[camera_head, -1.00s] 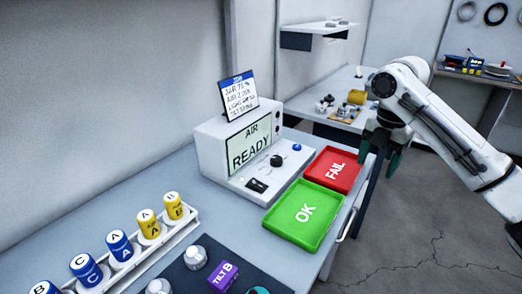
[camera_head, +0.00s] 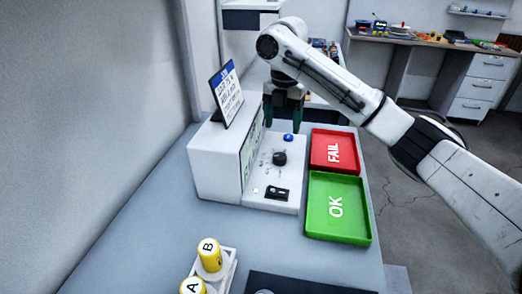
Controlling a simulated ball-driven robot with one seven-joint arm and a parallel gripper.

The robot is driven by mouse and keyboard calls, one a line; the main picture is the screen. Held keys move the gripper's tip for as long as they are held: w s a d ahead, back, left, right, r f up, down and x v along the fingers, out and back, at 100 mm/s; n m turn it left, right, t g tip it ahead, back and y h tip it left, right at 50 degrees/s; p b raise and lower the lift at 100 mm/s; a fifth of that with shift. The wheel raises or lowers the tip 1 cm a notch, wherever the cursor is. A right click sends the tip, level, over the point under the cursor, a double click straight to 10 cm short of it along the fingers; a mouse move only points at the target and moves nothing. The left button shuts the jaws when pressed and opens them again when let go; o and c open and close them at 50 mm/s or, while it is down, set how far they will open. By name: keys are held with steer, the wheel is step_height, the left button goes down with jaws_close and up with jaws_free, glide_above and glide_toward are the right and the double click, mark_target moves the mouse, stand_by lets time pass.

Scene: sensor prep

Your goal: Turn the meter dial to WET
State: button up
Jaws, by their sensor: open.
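The white meter (camera_head: 218,165) stands on the grey bench, its screen now seen edge-on. Its black dial (camera_head: 279,158) sits on the low front panel, with small markings around it too small to read. A blue button (camera_head: 288,137) lies behind the dial and a black switch or socket (camera_head: 277,193) in front of it. My gripper (camera_head: 284,122) points down with its dark green fingers apart, above or behind the far end of the panel near the blue button. It is open and empty, apart from the dial. Where the dial points cannot be told.
A red FAIL tray (camera_head: 313,168) and a green OK tray (camera_head: 312,225) lie right of the meter. A card (camera_head: 227,93) stands on top of the meter. A white rack (camera_head: 230,268) with yellow-labelled canisters is at the front.

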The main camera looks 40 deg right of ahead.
mark_target(280, 155)
step_height(280, 155, down, 11)
steer(key=shift+a+r, duration=0.1)
stand_by(0.4)
steer(key=shift+c, duration=0.3)
steer(key=c, duration=1)
